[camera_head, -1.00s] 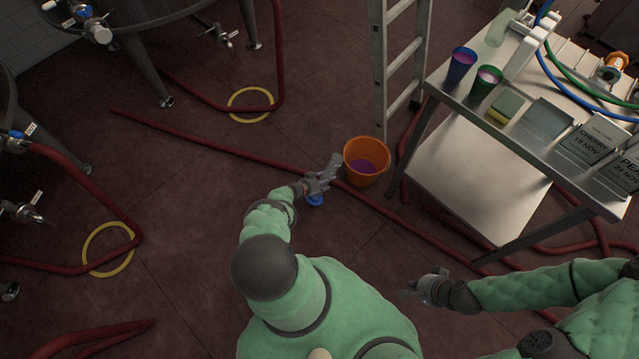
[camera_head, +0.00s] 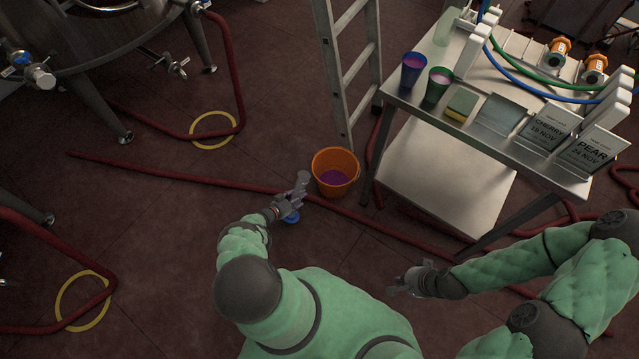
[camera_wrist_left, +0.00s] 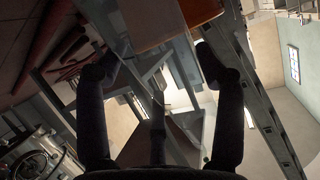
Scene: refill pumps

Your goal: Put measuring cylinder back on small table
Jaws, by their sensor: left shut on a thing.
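My left gripper (camera_head: 288,203) is shut on the measuring cylinder (camera_head: 301,186). The cylinder is clear and greyish, with a blue part (camera_head: 291,217) showing below the gripper in the head view. It is tilted and held just left of the orange bucket. In the left wrist view the clear cylinder (camera_wrist_left: 157,75) lies between the two dark fingers. My right gripper (camera_head: 405,283) is over the floor in front of the steel table (camera_head: 478,128); its fingers are too small and dark to read. The steel table is the only table in view.
The orange bucket (camera_head: 336,173) holds purple liquid. On the table are a blue cup (camera_head: 412,70), a green cup (camera_head: 436,85), a sponge (camera_head: 461,104), signs and pumps. A ladder (camera_head: 350,70) stands behind the bucket. Red hoses (camera_head: 190,178) cross the floor.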

